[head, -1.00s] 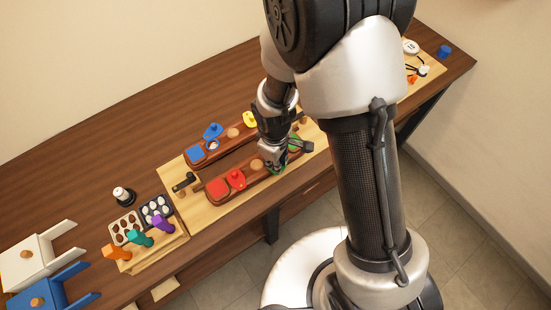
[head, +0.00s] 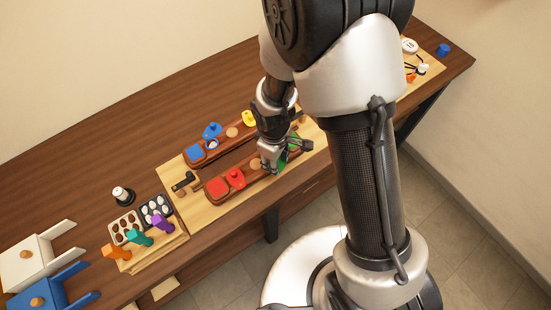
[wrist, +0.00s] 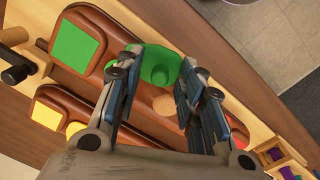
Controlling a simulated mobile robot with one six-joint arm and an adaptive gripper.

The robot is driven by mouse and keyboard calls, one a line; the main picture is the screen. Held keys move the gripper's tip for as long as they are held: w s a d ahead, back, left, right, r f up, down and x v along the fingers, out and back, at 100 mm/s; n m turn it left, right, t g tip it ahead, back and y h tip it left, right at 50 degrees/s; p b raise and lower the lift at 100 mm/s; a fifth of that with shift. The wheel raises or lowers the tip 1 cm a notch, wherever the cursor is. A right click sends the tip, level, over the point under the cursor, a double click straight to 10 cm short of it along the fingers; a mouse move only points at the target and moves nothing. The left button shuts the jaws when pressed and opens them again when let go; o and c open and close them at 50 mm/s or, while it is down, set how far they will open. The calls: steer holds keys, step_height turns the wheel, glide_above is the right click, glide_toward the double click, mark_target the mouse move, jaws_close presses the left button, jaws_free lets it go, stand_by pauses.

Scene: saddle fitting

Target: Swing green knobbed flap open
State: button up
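The green flap (wrist: 143,57) with its round green knob (wrist: 158,74) shows in the wrist view at the outer edge of a dark wooden rail. My gripper (wrist: 164,62) is open, with one finger on each side of the knob; I cannot tell whether either finger touches it. A green square (wrist: 78,47) lies on the same rail, to the left of the flap. In the head view my gripper (head: 273,163) is low over the front rail, and the green flap (head: 281,166) is mostly hidden behind it. What lies under the flap is not visible.
The parallel back rail has a blue flap (head: 212,130) and a yellow flap (head: 249,118). A round wooden knob (wrist: 165,104) stands close to the right finger. The table's front edge is near.

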step_height(320, 180, up, 12)
steer(key=shift+s, duration=0.25)
steer(key=shift+a, duration=0.1)
stand_by(0.5)
steer(key=s+d+r+m+t+b, duration=0.4)
steer(key=s+d+r+m, duration=0.7)
steer(key=s+d+r, duration=0.2)
steer(key=shift+s+d+r+m, duration=0.15)
steer(key=shift+s+r+m, duration=0.25)
steer(key=shift+s+r, duration=0.25)
steer(key=shift+w, duration=0.1)
